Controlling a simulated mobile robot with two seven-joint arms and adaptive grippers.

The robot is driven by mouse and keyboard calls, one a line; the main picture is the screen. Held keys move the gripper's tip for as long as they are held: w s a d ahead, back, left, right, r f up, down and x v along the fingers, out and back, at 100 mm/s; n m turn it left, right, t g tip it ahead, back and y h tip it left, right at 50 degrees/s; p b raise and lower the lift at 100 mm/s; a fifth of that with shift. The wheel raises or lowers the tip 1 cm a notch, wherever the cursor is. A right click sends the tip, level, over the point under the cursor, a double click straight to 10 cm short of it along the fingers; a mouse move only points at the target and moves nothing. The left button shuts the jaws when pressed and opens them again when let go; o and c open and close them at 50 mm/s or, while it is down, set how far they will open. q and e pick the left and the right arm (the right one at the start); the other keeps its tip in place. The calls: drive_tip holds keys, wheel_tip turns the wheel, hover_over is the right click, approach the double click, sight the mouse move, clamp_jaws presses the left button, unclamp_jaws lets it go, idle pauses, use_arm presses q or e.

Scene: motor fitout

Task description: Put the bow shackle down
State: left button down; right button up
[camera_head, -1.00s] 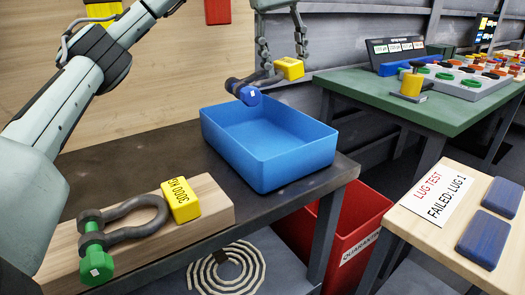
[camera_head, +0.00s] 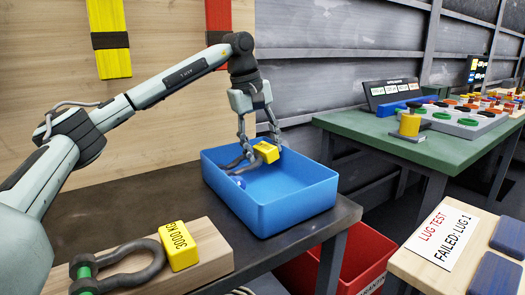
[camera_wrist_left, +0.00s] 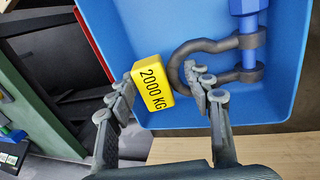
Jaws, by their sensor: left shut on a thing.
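The bow shackle is dark grey (camera_head: 233,164), with a blue pin (camera_wrist_left: 250,45) and a yellow block (camera_head: 268,152) that reads "2000 KG" in the left wrist view. My left gripper (camera_head: 262,147) is shut on it at the yellow block, with a finger on either side. In the head view the shackle is inside the mouth of the blue bin (camera_head: 292,208), near its back left. The near part of the bow is partly hidden by a finger in the left wrist view. I cannot tell whether the shackle touches the bin floor. My right gripper is not in view.
A second shackle (camera_head: 150,250) with a green pin and a yellow "3000 KG" block lies on a wooden board (camera_head: 212,248) at the front left. A red bin (camera_head: 365,255) stands below on the right. A green table (camera_head: 430,145) with coloured parts stands beyond.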

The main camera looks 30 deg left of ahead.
use_arm(q)
drive_tip(key=shift+f, duration=0.3)
drive_tip(key=shift+f, duration=0.15)
drive_tip(key=c, duration=0.9)
unclamp_jaws()
